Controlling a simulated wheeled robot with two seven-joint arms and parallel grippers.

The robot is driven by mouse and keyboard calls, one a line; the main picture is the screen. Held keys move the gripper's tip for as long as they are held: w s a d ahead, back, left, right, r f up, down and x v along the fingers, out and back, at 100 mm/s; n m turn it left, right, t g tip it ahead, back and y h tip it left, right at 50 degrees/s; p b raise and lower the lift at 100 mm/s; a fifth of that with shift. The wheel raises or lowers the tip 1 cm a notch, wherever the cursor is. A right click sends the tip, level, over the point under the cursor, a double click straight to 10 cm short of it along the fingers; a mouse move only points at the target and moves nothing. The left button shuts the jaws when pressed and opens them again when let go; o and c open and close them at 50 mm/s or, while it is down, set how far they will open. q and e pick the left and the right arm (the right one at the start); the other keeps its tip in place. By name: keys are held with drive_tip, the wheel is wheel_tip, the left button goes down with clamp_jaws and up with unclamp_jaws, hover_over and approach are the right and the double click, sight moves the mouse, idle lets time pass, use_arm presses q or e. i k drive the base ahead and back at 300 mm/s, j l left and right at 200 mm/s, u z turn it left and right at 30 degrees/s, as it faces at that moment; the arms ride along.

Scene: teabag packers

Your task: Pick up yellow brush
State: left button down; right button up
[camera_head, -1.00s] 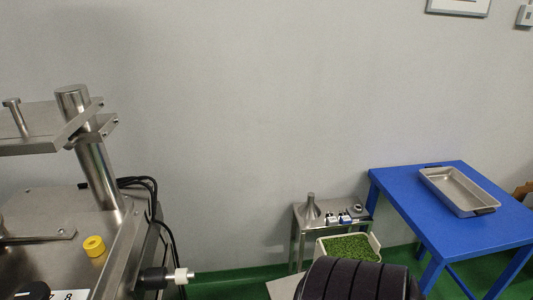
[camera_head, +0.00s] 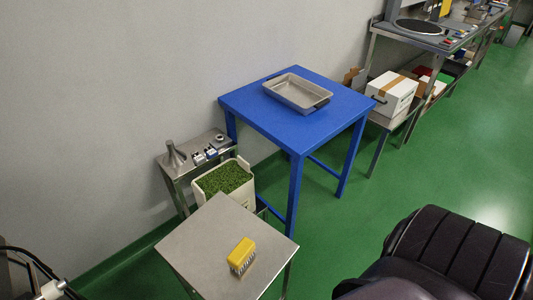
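The yellow brush (camera_head: 241,254) lies on a small square metal table (camera_head: 203,232) at the bottom centre of the head view. Its yellow back faces up and its bristles show along the lower edge. Nothing touches it besides the table top.
A blue table (camera_head: 262,115) with an empty metal tray (camera_head: 298,95) stands behind. A white bin of green bits (camera_head: 225,178) and a metal stand with a funnel (camera_head: 173,155) are behind the small table. A dark padded chair-like thing (camera_head: 458,250) fills the lower right. Green floor (camera_head: 345,225) lies between.

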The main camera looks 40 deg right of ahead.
sight(242, 252)
drive_tip(key=z, duration=0.95)
